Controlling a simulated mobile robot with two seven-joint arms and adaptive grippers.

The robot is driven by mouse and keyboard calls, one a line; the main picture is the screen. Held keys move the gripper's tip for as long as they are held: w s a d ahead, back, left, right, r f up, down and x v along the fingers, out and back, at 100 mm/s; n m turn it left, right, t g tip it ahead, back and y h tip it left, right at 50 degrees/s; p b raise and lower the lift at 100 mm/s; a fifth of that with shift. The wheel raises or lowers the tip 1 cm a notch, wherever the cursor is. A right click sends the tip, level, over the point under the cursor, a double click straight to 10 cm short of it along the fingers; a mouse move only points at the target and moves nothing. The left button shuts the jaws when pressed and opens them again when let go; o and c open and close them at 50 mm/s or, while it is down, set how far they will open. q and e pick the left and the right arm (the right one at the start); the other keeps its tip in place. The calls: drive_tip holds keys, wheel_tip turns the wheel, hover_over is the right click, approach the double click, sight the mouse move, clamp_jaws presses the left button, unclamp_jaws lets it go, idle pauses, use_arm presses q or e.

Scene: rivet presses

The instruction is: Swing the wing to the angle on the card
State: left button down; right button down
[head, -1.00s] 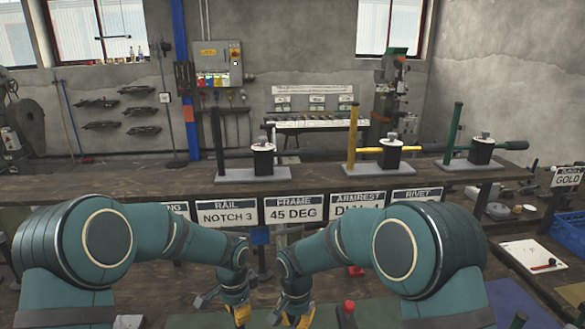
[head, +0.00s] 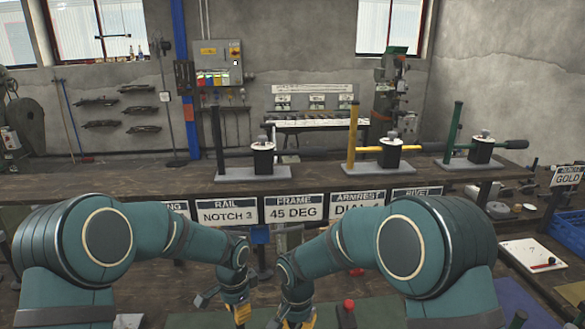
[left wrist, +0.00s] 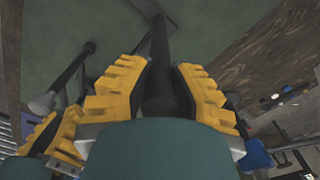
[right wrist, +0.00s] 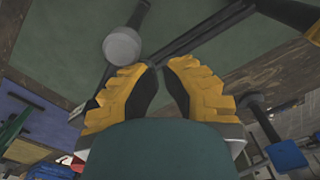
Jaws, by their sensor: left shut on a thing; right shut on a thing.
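The card under FRAME (head: 290,210) reads 45 DEG in the head view. My left gripper (head: 238,312) is low in the centre. In the left wrist view its yellow jaws (left wrist: 163,66) are shut on a dark bar (left wrist: 159,92), which runs between them. My right gripper (head: 297,321) is low beside it, partly cut off. In the right wrist view its jaws (right wrist: 161,66) are nearly together at a thin dark bar (right wrist: 200,39); the gripped part is mostly hidden. A round-ended dark rod (right wrist: 122,43) lies beside them. The wing's angle cannot be read.
Other cards hang along the bench edge, including RAIL NOTCH 3 (head: 226,215) and a partly covered ARMREST card (head: 358,203). Lever presses (head: 263,160) stand on the back bench (head: 120,175). A red button (head: 348,306) is right of my right gripper.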

drive_tip(key=shift+s, duration=0.15)
idle(0.4)
drive_tip(key=shift+s+d, duration=0.25)
drive_tip(key=shift+s, duration=0.85)
drive_tip(key=shift+s+d, duration=0.4)
drive_tip(key=shift+s, duration=0.25)
drive_tip(key=shift+w+a, duration=0.1)
drive_tip(key=shift+a, duration=0.05)
drive_tip(key=shift+w+a, duration=0.7)
drive_tip(key=shift+a, duration=0.15)
